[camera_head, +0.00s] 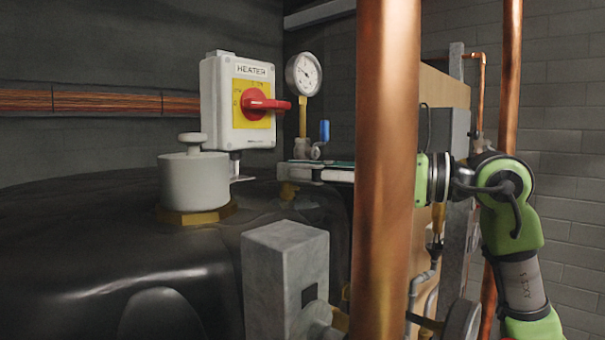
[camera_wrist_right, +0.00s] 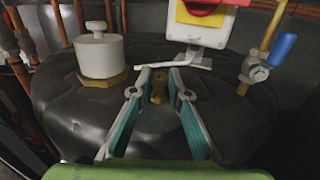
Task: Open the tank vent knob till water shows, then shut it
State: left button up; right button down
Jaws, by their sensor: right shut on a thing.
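The dark, glossy tank (camera_head: 120,265) fills the lower left of the head view. A small brass knob (camera_head: 288,191), which I take to be the vent knob, stands low on the tank top. My right gripper (camera_head: 290,171) reaches in from the right behind the copper pipe, its fingertips at the brass piece. In the wrist view the fingers (camera_wrist_right: 158,78) close around the brass knob (camera_wrist_right: 158,92), one on each side. A shiny patch (camera_head: 300,212) lies around the knob's base; I cannot tell if it is water. My left gripper is not in view.
A thick vertical copper pipe (camera_head: 384,150) crosses in front of my right arm. A white capped cylinder (camera_head: 194,182) stands left of the knob. The heater switch box (camera_head: 226,105), the gauge (camera_head: 303,74) and a blue-handled valve (camera_head: 324,131) are behind. A grey box (camera_head: 285,275) is in front.

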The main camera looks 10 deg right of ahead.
jog(key=shift+s+a+m+t+h+b, duration=0.15)
jog(key=shift+m+t+h+b, duration=0.2)
jog(key=shift+m+t+h, duration=0.85)
jog(key=c, duration=1.9)
grip_release()
jog(key=v, duration=1.2)
jog(key=shift+f, duration=0.1)
